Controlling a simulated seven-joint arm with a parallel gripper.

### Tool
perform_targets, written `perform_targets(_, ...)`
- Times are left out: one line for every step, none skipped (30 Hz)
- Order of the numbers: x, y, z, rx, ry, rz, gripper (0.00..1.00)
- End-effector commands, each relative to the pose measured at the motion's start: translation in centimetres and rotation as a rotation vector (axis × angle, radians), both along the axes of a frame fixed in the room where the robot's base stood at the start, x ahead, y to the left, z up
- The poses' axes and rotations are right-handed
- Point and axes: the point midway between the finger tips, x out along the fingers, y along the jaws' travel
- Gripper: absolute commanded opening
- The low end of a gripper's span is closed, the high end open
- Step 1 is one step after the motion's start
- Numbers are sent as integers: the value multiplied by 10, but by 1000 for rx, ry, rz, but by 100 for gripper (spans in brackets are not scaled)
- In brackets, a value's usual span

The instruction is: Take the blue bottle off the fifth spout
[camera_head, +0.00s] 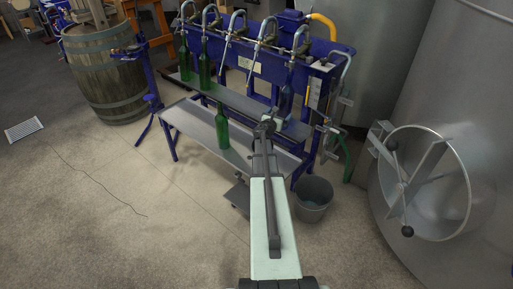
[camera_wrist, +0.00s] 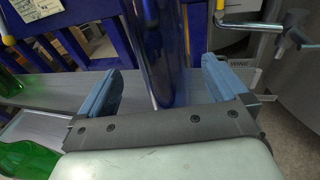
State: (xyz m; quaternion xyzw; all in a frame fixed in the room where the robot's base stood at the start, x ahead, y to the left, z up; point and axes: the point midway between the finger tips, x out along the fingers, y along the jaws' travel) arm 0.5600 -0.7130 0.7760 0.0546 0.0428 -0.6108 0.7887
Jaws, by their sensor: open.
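The blue bottle (camera_head: 286,102) hangs upright at the rightmost spout (camera_head: 301,38) of the filling bench, above or on its upper shelf; I cannot tell which. My gripper (camera_head: 267,126) is at the front of that shelf, close to the bottle. In the wrist view my gripper (camera_wrist: 163,86) is open, with one blue finger pad on each side of the blue bottle (camera_wrist: 160,50). Gaps show between the bottle and both pads. The bottle's top is out of the wrist view, and my gripper hides part of it in the head view.
Two green bottles (camera_head: 184,60) (camera_head: 204,68) stand under the left spouts. Another green bottle (camera_head: 222,128) stands on the lower front shelf (camera_head: 190,122), left of my gripper. A grey bucket (camera_head: 314,198) is on the floor at right. A steel tank (camera_head: 450,110) stands further right.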

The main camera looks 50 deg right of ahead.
Motion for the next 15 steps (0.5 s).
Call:
perform_targets(2, -5, -1, 0, 0, 0, 100)
perform_targets(2, -6, -1, 0, 0, 0, 100)
perform_targets(3, -9, -1, 0, 0, 0, 100)
perform_targets(3, -11, -2, 0, 0, 0, 100)
perform_targets(4, -13, -2, 0, 0, 0, 100)
perform_targets(5, -15, -2, 0, 0, 0, 100)
perform_targets(5, -17, -3, 0, 0, 0, 100)
perform_targets(6, -18, -3, 0, 0, 0, 100)
perform_targets(6, -21, -3, 0, 0, 1, 100)
perform_targets(7, -23, -3, 0, 0, 1, 100)
perform_targets(7, -24, -4, 0, 0, 1, 100)
perform_targets(8, -27, -4, 0, 0, 1, 100)
perform_targets(9, -29, -4, 0, 0, 1, 100)
perform_targets(9, -31, -5, 0, 0, 1, 100)
perform_targets(10, -33, -5, 0, 0, 1, 100)
